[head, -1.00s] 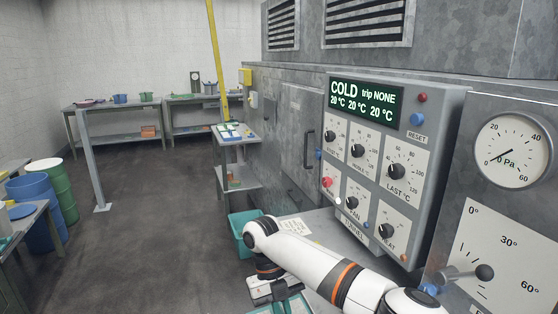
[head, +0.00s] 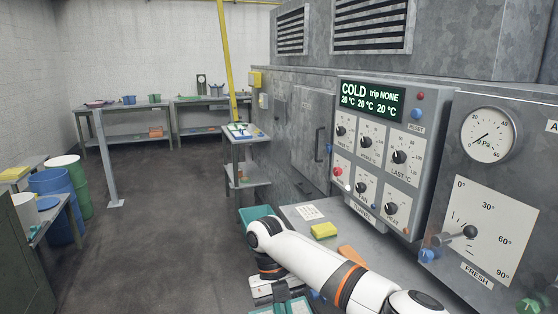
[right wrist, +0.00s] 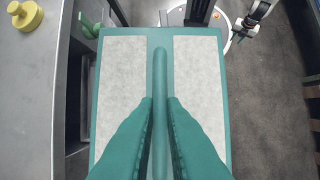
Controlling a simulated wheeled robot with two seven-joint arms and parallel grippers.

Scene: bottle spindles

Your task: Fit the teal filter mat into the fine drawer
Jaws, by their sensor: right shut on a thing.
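The teal filter mat (right wrist: 161,35) is a flat teal-framed panel with two pale pads and a raised teal bar along its middle. My right gripper (right wrist: 160,105) has its teal fingers shut on that bar, and the mat hangs flat below them, over the floor beside the counter. In the head view only a part of the mat (head: 283,308) shows at the bottom edge, under my right gripper (head: 280,298). My left gripper (right wrist: 243,30) seems to show small at the top right of the right wrist view, its jaws too small to judge. I cannot make out the fine drawer.
A grey counter (head: 300,226) runs below the control panel (head: 376,150), with a yellow block (head: 324,230) and an orange piece (head: 353,256) on it. A teal bin (head: 257,217) stands beyond my right arm. Barrels (head: 56,193) stand at left.

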